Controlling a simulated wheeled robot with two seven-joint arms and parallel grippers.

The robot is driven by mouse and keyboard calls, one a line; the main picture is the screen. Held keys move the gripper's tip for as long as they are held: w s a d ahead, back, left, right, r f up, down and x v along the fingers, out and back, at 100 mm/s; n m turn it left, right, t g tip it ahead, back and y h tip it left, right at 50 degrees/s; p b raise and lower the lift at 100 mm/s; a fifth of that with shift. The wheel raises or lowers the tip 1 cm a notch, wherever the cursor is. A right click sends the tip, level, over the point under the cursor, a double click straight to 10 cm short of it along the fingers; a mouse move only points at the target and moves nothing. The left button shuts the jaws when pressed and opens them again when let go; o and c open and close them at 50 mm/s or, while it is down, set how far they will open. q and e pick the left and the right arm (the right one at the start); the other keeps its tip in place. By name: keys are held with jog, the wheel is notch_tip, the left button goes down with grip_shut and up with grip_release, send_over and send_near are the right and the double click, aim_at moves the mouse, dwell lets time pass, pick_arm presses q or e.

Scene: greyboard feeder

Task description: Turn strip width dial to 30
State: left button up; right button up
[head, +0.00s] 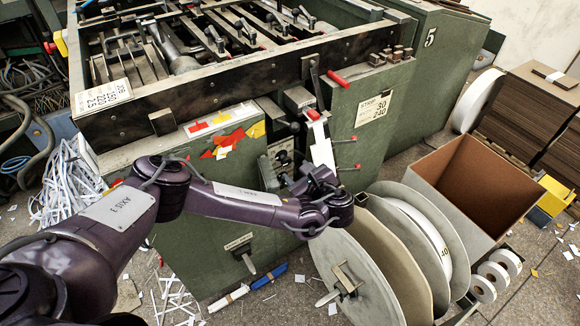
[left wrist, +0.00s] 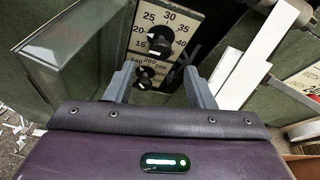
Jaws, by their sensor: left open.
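The strip width dial (left wrist: 160,42) is a black knob on a pale plate with numbers around it. 25 is at upper left, 30 at the top and 35 at the right. The plate (head: 281,153) also shows on the green machine's front in the head view. My left gripper (left wrist: 160,84) is open and empty, its fingers spread on either side below the dial. It also shows in the head view (head: 312,186).
A sign (head: 373,109) on the machine reads 30 and 240. A red-tipped lever (head: 317,122) and a white strip (head: 323,152) are right of the dial plate. Large reels (head: 376,258) and an open cardboard box (head: 474,188) stand at the right. Paper scraps litter the floor.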

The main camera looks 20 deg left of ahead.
aim_at(288, 163)
pick_arm(q)
jog(key=x, duration=0.6)
jog(key=shift+b, duration=0.35)
pick_arm(e)
jog(key=shift+w+a+r, duration=0.15)
jog(key=shift+w+a, duration=0.05)
jog(key=shift+w, duration=0.65)
pick_arm(q)
jog(key=c, duration=1)
jog(key=m+p, duration=0.1)
jog(key=m+g+p, duration=0.1)
jog(key=p, duration=0.1)
jog(key=shift+w+d+r+y, duration=0.15)
jog(key=shift+r+y, duration=0.1)
jog(key=shift+y, duration=0.15)
jog(key=shift+f+m, duration=0.1)
jog(key=shift+m, duration=0.2)
jog(key=shift+f+m+g+y, duration=0.1)
jog(key=shift+m+g+y, duration=0.4)
jog(key=shift+m+g, duration=0.1)
pick_arm(e)
jog(key=s+d, duration=0.1)
jog(key=s, duration=0.6)
jog(key=shift+d+f, duration=0.2)
jog(key=shift+f, duration=0.05)
jog(key=shift+s, duration=0.1)
